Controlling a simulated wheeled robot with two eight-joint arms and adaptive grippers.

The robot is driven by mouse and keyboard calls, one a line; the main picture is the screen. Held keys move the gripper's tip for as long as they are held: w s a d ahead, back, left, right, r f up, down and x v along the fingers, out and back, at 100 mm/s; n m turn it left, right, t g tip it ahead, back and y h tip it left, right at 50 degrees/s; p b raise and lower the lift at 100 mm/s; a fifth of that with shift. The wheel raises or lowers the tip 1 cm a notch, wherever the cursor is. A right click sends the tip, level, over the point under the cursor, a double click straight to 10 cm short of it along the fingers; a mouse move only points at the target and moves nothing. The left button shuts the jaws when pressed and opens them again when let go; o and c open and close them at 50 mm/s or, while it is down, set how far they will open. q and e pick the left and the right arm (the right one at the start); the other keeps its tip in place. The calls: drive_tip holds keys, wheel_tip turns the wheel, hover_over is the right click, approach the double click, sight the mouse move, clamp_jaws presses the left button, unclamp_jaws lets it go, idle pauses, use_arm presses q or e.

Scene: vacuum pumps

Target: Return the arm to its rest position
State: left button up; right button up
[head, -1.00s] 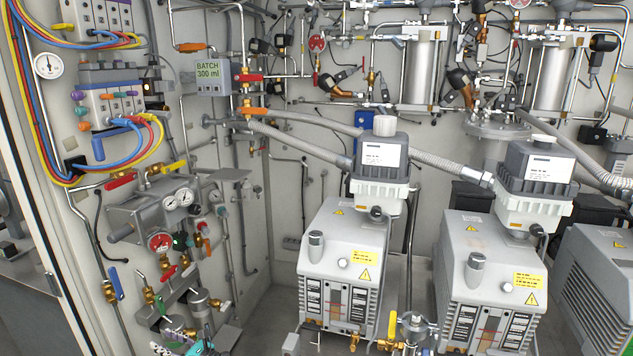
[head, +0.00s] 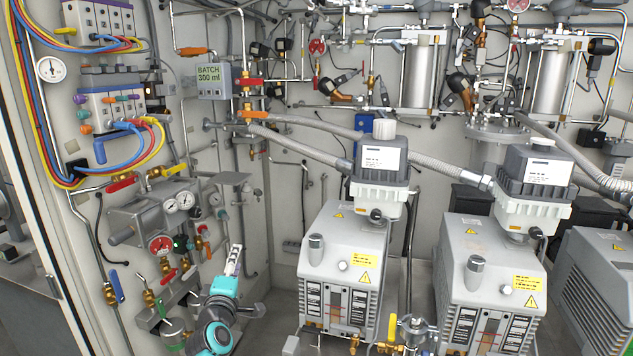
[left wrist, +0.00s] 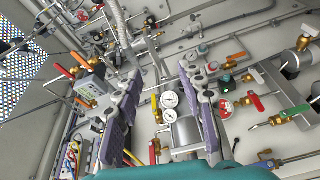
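My left gripper (head: 236,250) shows low in the head view, left of the nearer vacuum pump (head: 339,262), on my teal and grey arm (head: 217,318). It points up, in front of the left wall panel's valves and gauges. In the left wrist view its two purple-grey fingers stand well apart, with the gripper (left wrist: 160,80) open and nothing held between them. Pressure gauges (left wrist: 169,104) show behind the gap. My right gripper is in neither view.
A second pump (head: 490,275) stands to the right. A gauge block (head: 160,215) and valves with coloured handles (head: 116,285) line the left wall. A batch display (head: 212,80) hangs above. Hoses (head: 300,145) cross to the pumps.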

use_arm(q)
drive_tip(key=s+d+f+m+g+h, duration=0.35)
drive_tip(key=s+m, duration=0.25)
drive_tip(key=s, duration=0.2)
drive_tip(key=s+f+m+g, duration=0.2)
drive_tip(key=s+f+m, duration=0.1)
drive_tip(key=s, duration=0.5)
drive_tip(key=s+f+m+g+y, duration=0.1)
drive_tip(key=s+f+m+g, duration=0.2)
drive_tip(key=s+f, duration=0.3)
drive_tip(key=s+a+f+m+g+y, duration=0.1)
drive_tip(key=s+f+m, duration=0.3)
drive_tip(key=s, duration=0.7)
drive_tip(key=shift+s+f+m+g, duration=0.3)
drive_tip(key=shift+f+g, duration=0.15)
drive_tip(key=shift+g, duration=0.4)
drive_tip(key=shift+y, duration=0.25)
